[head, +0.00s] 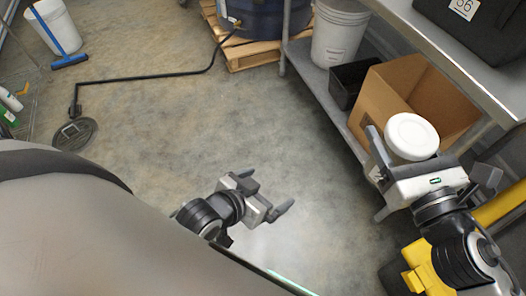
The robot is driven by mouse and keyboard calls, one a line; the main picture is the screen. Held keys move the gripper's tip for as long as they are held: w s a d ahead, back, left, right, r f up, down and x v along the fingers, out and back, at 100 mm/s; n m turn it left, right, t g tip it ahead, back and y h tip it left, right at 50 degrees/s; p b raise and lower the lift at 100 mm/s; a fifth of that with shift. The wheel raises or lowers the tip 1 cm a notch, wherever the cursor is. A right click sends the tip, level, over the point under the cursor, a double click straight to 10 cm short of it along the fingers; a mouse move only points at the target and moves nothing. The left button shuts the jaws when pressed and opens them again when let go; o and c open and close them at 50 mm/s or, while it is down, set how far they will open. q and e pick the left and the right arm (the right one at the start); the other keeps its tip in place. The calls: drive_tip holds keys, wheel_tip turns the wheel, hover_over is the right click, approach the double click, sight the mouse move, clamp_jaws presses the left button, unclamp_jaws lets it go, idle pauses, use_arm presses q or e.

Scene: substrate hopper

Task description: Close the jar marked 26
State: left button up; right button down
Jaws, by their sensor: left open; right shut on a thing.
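A white round lid-like thing (411,135) is held in my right gripper (412,162), in front of the cardboard box at the right of the head view. My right gripper is shut on it; whether it is a loose lid or the top of a jar cannot be told. My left gripper (272,192) is open and empty over the bare floor in the lower middle. No jar with a readable 26 shows in this view.
A metal shelf unit (455,52) stands at the right, with a black case on top. Its lower shelf holds an open cardboard box (378,103), a black bin (350,82) and a white bucket (338,35). A blue drum stands on a pallet (250,55). The middle floor is clear.

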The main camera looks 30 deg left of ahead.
idle(0.3)
drive_tip(key=shift+r, duration=0.1)
drive_tip(key=d+f+m+t+h, duration=0.1)
drive_tip(key=d+m+t+h, duration=0.3)
drive_tip(key=d+m+h, duration=0.4)
drive_tip(key=s+d+h, duration=0.1)
drive_tip(key=d+h, duration=0.2)
drive_tip(key=d, duration=0.3)
drive_tip(key=shift+h, duration=0.3)
